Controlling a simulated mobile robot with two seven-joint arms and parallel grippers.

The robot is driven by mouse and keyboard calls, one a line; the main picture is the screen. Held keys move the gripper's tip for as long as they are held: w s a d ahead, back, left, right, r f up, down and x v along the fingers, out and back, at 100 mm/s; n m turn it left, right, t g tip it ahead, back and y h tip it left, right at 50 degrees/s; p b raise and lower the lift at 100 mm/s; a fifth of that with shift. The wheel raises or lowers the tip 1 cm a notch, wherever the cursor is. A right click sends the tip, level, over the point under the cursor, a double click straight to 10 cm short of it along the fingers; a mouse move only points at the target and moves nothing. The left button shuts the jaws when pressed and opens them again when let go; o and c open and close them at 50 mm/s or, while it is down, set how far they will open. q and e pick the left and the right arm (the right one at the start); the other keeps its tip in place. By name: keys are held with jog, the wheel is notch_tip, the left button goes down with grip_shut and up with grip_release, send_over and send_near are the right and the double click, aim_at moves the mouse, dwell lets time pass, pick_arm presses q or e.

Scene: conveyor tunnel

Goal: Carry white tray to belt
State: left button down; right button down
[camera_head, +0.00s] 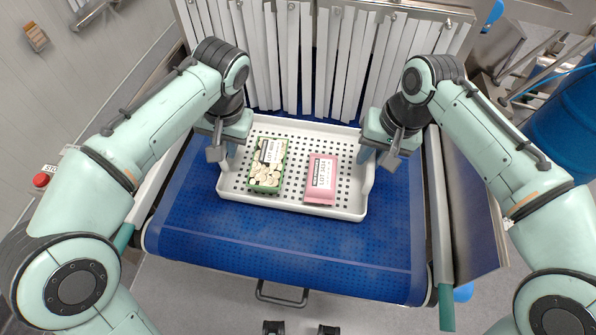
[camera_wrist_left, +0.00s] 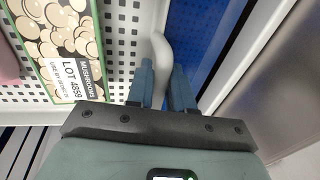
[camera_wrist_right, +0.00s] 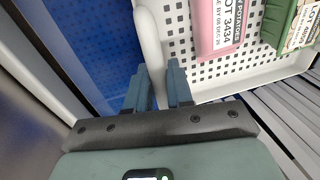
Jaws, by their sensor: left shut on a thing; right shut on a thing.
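The white tray (camera_head: 290,204) is a perforated tray over the blue belt (camera_head: 290,240), in front of the hanging strip curtain. In it lie a green mushroom pack (camera_head: 267,165) on the left and a pink potato pack (camera_head: 321,179) on the right. My left gripper (camera_head: 222,155) is shut on the tray's left rim; in the left wrist view its fingers (camera_wrist_left: 166,85) straddle the rim. My right gripper (camera_head: 378,153) is shut on the right rim, with its fingers (camera_wrist_right: 158,85) around it in the right wrist view. I cannot tell whether the tray touches the belt.
The white strip curtain (camera_head: 310,55) hangs behind the tray across the tunnel mouth. Metal side rails flank the belt. A red stop button (camera_head: 41,180) is at the left, and a blue barrel (camera_head: 565,112) stands at the right. The belt's front part is bare.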

pick_arm(q)
jog(key=shift+f, duration=0.45)
pick_arm(e)
jog(key=shift+f, duration=0.45)
pick_arm(q)
jog(key=c, duration=1)
grip_release()
jog(key=shift+f, duration=0.15)
pick_arm(e)
jog(key=c, duration=1)
grip_release()
jog(key=shift+f, duration=0.1)
pick_arm(q)
jog(key=v, duration=1.2)
pick_arm(e)
jog(key=v, duration=1.2)
